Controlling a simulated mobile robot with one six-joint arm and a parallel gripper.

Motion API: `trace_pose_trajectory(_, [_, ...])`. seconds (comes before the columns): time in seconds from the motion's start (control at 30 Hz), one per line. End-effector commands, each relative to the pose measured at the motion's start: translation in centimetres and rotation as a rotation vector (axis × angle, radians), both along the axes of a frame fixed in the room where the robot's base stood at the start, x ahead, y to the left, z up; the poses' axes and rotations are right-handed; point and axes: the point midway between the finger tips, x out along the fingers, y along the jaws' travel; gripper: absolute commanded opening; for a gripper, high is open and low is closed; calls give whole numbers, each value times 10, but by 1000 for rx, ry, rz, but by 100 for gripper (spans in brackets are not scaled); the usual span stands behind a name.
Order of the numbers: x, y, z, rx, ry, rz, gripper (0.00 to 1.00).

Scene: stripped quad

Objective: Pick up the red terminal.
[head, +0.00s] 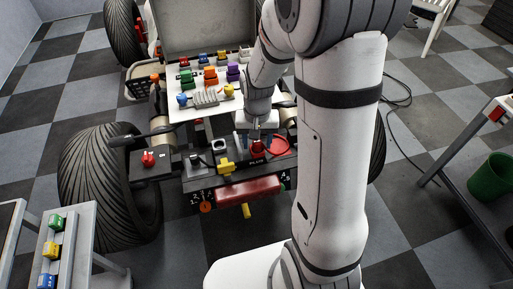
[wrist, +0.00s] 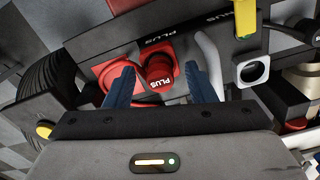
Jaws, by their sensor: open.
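The red terminal (head: 257,147) stands on the dark tray at the middle of the stripped quad, beside a "PLUS" label. In the wrist view the red terminal (wrist: 158,72) is a round red piece with "PLUS" on its face. My gripper (wrist: 160,78) is open, with one blue finger on each side of the terminal and a gap visible on both sides. In the head view my gripper (head: 255,138) reaches down at the terminal from behind, and my arm hides part of it. Whether the fingers touch the terminal cannot be told.
A red knob (head: 149,159) sits farther left. A white board (head: 177,109) with several coloured blocks lies behind.

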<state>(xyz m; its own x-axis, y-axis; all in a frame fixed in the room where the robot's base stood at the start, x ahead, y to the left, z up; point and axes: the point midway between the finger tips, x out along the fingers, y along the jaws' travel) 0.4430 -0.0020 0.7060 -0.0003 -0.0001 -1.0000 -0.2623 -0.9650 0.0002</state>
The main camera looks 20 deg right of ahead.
Motion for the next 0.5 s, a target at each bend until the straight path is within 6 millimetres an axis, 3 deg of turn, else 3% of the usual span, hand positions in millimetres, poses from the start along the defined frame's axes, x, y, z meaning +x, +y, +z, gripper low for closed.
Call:
trace_pose_trajectory(0.17, [0, 0, 0, 0, 0, 1, 50])
trace_pose_trajectory(0.5, [0, 1, 1, 0, 0, 2, 23])
